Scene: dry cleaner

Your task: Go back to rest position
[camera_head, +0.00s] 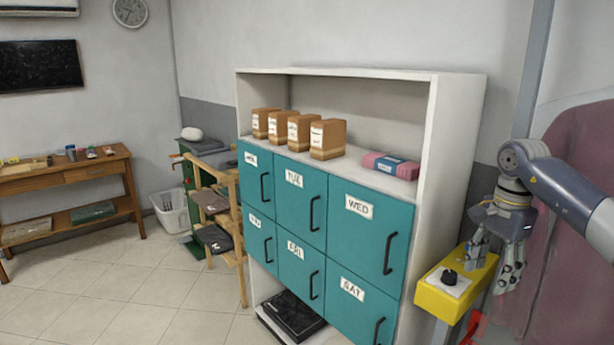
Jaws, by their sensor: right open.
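My right gripper (494,266) hangs at the right side of the view, fingers pointing down. It is open, with nothing seen between its fingers. It is beside the right side of the white cabinet (455,150), in front of or above a yellow box (430,296) with a black knob (449,277). I cannot tell whether the fingers touch the yellow box. My right arm comes in from the right edge. My left gripper is not in view.
The cabinet has teal day-labelled doors (367,240), all closed, and brown boxes (328,139) on its top shelf. A wooden rack (222,215), white basket (172,212) and wooden table (72,176) stand further left. The tiled floor (120,280) at the front left is clear.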

